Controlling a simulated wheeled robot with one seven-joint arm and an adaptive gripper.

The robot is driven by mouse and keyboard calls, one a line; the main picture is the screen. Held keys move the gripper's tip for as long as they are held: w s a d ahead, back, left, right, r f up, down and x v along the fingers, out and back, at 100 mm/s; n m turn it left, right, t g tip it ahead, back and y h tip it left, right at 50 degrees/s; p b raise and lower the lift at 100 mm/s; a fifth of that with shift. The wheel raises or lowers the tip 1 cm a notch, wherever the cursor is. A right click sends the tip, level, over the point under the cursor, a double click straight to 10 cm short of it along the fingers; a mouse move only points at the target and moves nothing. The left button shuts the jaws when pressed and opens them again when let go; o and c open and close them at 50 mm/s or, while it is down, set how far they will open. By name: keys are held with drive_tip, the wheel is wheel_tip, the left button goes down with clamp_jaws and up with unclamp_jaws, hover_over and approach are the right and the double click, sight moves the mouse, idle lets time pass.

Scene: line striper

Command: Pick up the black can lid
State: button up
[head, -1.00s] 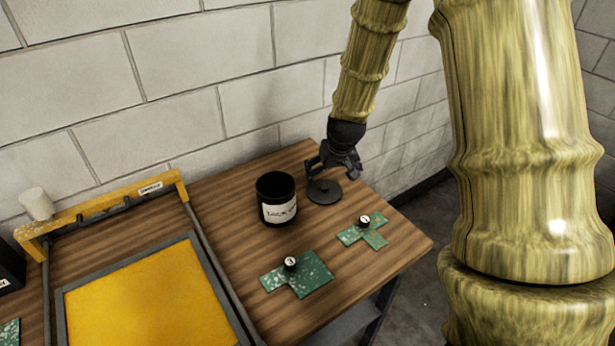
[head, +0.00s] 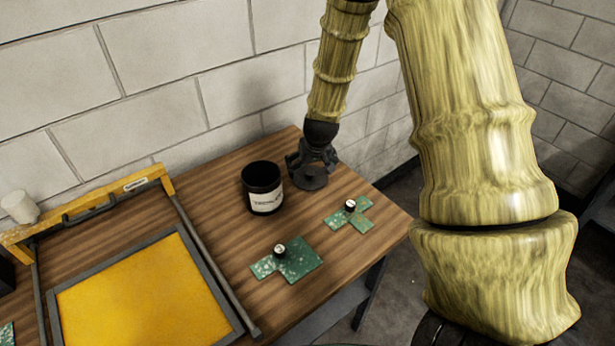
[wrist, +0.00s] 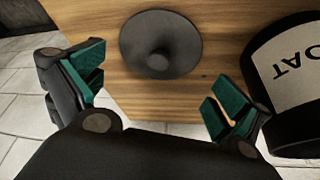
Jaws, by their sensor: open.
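The black can lid (head: 311,179) is a dark round disc with a raised knob, lying on the wooden table. It also shows in the wrist view (wrist: 182,45), top centre, its knob towards the gripper. My gripper (head: 312,160) is low over the table at the lid's far side. In the wrist view my gripper (wrist: 155,98) is open, its green-padded fingers spread, with nothing between the pads. The lid lies just beyond the fingertips and looks apart from them. The head view does not show clearly whether a finger touches the lid.
A black can (head: 262,190) with a white label stands left of the lid, and close to the right finger in the wrist view (wrist: 299,80). Two green pieces with small knobs (head: 306,257) (head: 361,222) lie nearer. A yellow framed screen (head: 140,300) is at left; a block wall stands behind.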

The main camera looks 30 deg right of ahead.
sight(311, 174)
drive_tip(key=shift+s+d+f+p, duration=0.1)
drive_tip(key=shift+s+d+p, duration=0.1)
drive_tip(key=shift+s+p, duration=0.3)
drive_tip(key=w+f, duration=0.1)
drive_tip(key=w+f+p, duration=0.1)
drive_tip(key=f, duration=0.1)
drive_tip(key=shift+w+d, duration=0.1)
drive_tip(key=shift+f, duration=0.3)
drive_tip(key=shift+s+d, duration=0.1)
drive_tip(key=shift+s, duration=0.1)
drive_tip(key=shift+w+f, duration=0.1)
drive_tip(key=shift+w, duration=0.05)
drive_tip(key=c, duration=1.1)
drive_tip(key=shift+s, duration=0.2)
drive_tip(key=shift+c, duration=0.9)
